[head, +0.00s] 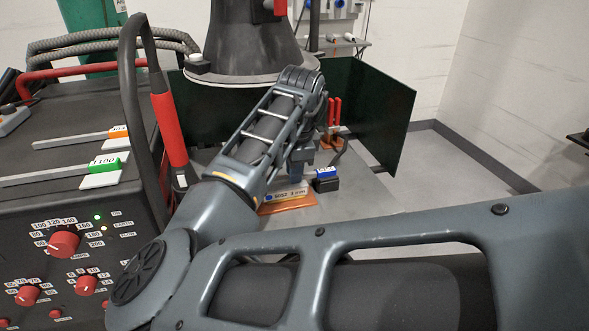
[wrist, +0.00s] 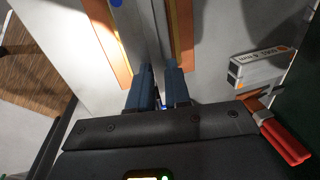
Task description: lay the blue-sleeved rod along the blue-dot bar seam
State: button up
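The blue-dot bar (head: 287,194) has a white label and sits on an orange strip at the jig. Its blue dot (wrist: 117,3) shows at the top edge of the wrist view. The seam (wrist: 157,35) runs up the middle between two grey bars. A blue sleeve with a white label (head: 326,172) is at the right end of the bar, above a black block. My gripper (wrist: 160,85) points down at the seam, with its dark blue fingers close together. A little blue shows low between them. The rod's shaft is not clear, and I cannot tell whether the fingers grip it.
A green-sleeved rod (head: 105,163) and an orange-sleeved rod (head: 118,132) lie on the dark cabinet at left. Red-handled pliers (wrist: 285,142) and a white labelled block (wrist: 262,66) are beside the jig. A dark green screen (head: 378,118) stands behind.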

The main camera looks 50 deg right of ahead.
jog(key=shift+o, duration=0.5)
jog(key=shift+s+f, duration=0.1)
jog(key=shift+f, duration=0.1)
jog(key=d+v, duration=0.1)
jog(key=v, duration=0.7)
jog(key=shift+a, duration=0.45)
jog(key=shift+r, duration=0.15)
